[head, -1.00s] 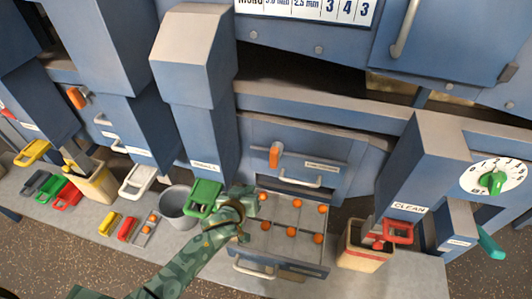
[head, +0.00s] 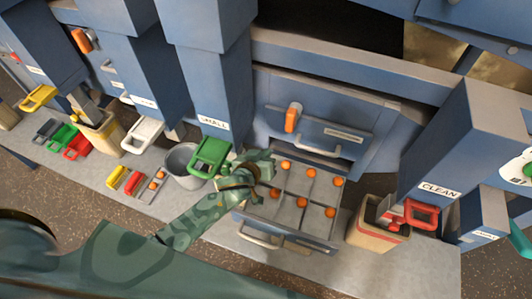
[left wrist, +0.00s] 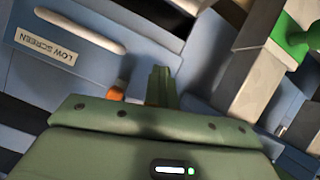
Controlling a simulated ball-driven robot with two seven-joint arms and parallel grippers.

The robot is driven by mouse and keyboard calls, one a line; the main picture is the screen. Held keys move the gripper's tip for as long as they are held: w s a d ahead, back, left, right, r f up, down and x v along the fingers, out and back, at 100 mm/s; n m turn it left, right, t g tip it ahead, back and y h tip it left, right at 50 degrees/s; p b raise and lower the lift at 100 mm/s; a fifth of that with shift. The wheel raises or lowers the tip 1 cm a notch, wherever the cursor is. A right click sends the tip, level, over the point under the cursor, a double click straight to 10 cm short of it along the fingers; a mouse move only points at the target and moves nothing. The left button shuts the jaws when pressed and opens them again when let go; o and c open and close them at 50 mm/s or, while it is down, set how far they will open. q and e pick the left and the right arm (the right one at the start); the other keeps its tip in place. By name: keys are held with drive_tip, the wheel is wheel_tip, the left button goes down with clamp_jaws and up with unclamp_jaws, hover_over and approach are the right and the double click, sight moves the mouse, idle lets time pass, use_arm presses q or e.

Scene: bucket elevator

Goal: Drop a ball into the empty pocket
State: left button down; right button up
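An open blue drawer (head: 290,214) with a grey tray divided into pockets stands in the middle of the head view. Several orange balls lie in it, such as a rear ball (head: 311,173) and a front ball (head: 302,202). I cannot pick out an empty pocket; my gripper hides part of the tray's left side. My left gripper (head: 264,164) is at the drawer's rear left corner, beside the nearest rear ball (head: 285,165). Its green fingers (left wrist: 163,86) show close together in the left wrist view; whether they hold a ball is hidden. My right gripper is not in view.
A green-handled chute (head: 211,154) and a grey bucket (head: 184,162) stand left of the drawer. A bin (head: 375,236) under a red handle (head: 422,213) stands right. A small rack with orange balls (head: 153,185) lies further left. An orange latch (head: 293,117) is above the drawer.

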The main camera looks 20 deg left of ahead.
use_arm(q)
drive_tip(key=c, duration=2.1)
unclamp_jaws()
drive_tip(key=shift+c, duration=0.2)
drive_tip(key=o, duration=0.4)
drive_tip(key=shift+o, duration=0.2)
drive_tip(key=p+v, duration=0.4)
drive_tip(key=v, duration=1.2)
drive_tip(key=shift+s, duration=0.2)
drive_tip(key=shift+r, duration=0.15)
